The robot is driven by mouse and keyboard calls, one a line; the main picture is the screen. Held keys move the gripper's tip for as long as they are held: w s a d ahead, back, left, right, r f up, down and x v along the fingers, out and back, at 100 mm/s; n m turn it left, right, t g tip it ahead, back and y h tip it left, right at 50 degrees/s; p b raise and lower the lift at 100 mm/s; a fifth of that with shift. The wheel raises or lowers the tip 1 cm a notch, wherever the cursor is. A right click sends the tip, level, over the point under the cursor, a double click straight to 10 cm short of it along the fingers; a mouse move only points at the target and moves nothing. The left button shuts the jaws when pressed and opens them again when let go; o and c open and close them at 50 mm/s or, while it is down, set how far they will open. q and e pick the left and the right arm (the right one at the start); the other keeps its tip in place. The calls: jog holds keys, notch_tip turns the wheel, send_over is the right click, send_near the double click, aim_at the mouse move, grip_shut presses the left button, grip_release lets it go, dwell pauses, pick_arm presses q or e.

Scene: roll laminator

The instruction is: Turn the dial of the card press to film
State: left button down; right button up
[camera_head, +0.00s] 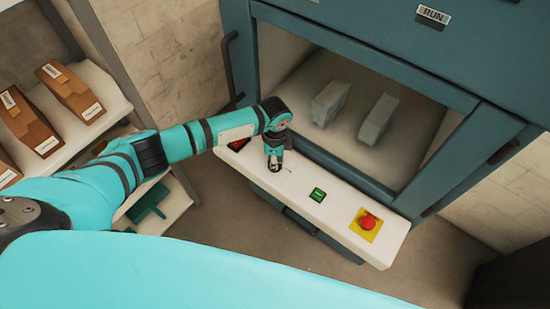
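The press is a large dark teal machine (490,135) with a framed window and a RUN label (433,16) at its top. A white control panel (340,212) juts out along its front. My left gripper (274,165) points down at the panel's left part, close to its surface. Its fingers are small and dark, and I cannot tell whether they are open or shut, or whether they touch anything. I cannot make out a dial or a film mark; the gripper covers that spot. Thin faint marks show on the panel beside the gripper. My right gripper is not in view.
The panel also bears a red switch (239,144) left of my gripper, a green button (318,195) and a red mushroom button (368,222) on yellow to the right. Grey blocks (377,119) lie behind the window. A shelf (100,75) with brown boxes (69,90) stands left.

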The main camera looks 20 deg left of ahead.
pick_arm(q)
jog(key=shift+m, duration=1)
jog(key=c, duration=1.3)
grip_release()
jog(key=shift+c, duration=0.2)
jog(key=shift+r, duration=0.1)
notch_tip(320, 180, up, 12)
